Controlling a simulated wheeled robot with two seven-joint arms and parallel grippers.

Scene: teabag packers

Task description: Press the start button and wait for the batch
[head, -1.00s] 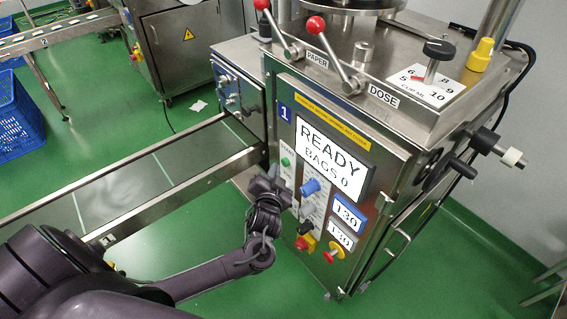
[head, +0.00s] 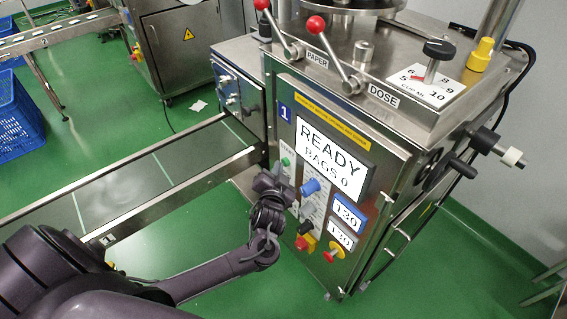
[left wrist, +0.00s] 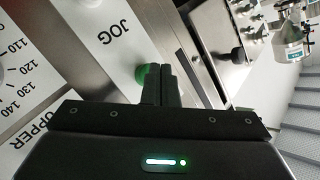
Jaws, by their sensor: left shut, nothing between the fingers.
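The machine (head: 310,180) has a front panel whose display (head: 330,155) reads READY, BAGS 0. The green start button (head: 285,162) sits left of the display, under a START label. My left gripper (head: 277,172) is shut and empty, its tips just below the start button in the head view. In the left wrist view the shut fingers (left wrist: 159,82) point at the panel beside a green button (left wrist: 141,74), partly hidden by them. I cannot tell whether they touch it. My right gripper is not in view.
A blue knob (head: 310,187), a black knob (head: 305,227) and red stop knobs (head: 329,256) sit lower on the panel. Two red-tipped levers (head: 316,25) stand on top. A conveyor (head: 120,190) runs left from the machine. Blue crates (head: 18,120) stand at far left.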

